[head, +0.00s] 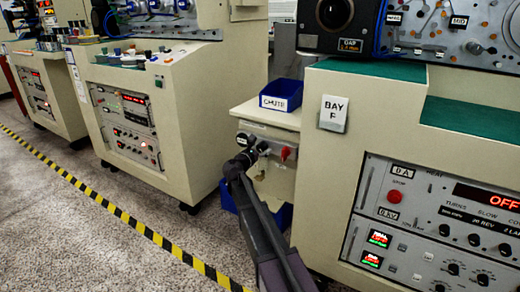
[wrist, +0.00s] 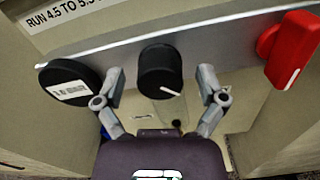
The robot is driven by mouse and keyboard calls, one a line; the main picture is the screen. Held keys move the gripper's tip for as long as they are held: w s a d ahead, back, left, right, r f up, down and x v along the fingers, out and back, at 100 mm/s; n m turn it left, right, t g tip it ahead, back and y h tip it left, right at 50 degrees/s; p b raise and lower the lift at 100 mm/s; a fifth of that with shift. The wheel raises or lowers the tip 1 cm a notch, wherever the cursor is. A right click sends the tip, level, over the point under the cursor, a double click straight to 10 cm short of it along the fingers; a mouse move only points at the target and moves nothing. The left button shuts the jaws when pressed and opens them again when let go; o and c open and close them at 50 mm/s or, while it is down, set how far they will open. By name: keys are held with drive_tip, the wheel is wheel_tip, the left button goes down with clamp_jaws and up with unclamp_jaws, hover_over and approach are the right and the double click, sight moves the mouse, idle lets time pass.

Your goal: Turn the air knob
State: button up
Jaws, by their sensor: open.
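A round black knob (wrist: 160,72) with a white pointer line sits on the grey panel strip (wrist: 225,40) in the wrist view. Its pointer slants toward the lower right of the picture. No label naming it as the air knob is readable. My gripper (wrist: 159,82) is open, with one finger to the left of the knob and one to the right, both apart from it. In the head view my gripper (head: 250,155) is at the panel below the chute shelf and partly hides the controls there.
A black round gauge-like part (wrist: 70,84) with a white label is close to the left finger. A red handle (wrist: 289,50) is to the right, also visible in the head view (head: 287,153). A blue chute bin (head: 281,95) stands above. The bay F cabinet (head: 325,165) is close on the right.

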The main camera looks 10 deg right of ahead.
drive_tip(key=c, duration=1.1)
drive_tip(key=shift+c, duration=0.2)
drive_tip(key=shift+m, duration=0.4)
drive_tip(key=m, duration=0.3)
drive_tip(key=shift+m, duration=1.8)
drive_tip(key=shift+d, duration=0.1)
